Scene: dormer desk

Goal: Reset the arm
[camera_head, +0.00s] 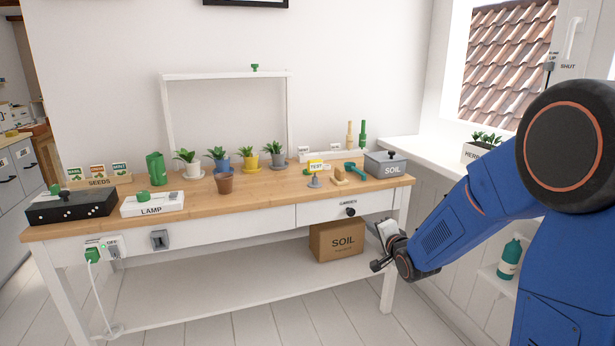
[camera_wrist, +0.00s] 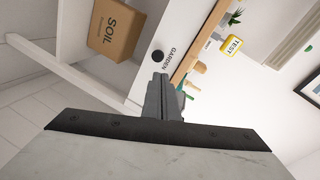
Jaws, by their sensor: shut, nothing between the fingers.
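My gripper (camera_wrist: 160,98) is shut and empty in the wrist view, its two grey fingers pressed together. In the head view my blue arm comes in from the right, with my gripper (camera_head: 376,247) low in front of the desk's right end. The fingers are small and partly hidden there. In the wrist view the fingers point towards the drawer front marked GARDEN (camera_wrist: 142,65) and its black knob (camera_wrist: 157,56). I cannot tell from the pictures whether they touch anything.
The wooden desk (camera_head: 262,200) holds potted plants, a black box (camera_head: 70,208), a LAMP box (camera_head: 152,205) and a grey SOIL bin (camera_head: 386,168). A cardboard SOIL box (camera_head: 337,241) stands on the lower shelf. A green bottle (camera_head: 510,260) stands at right. The floor in front is clear.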

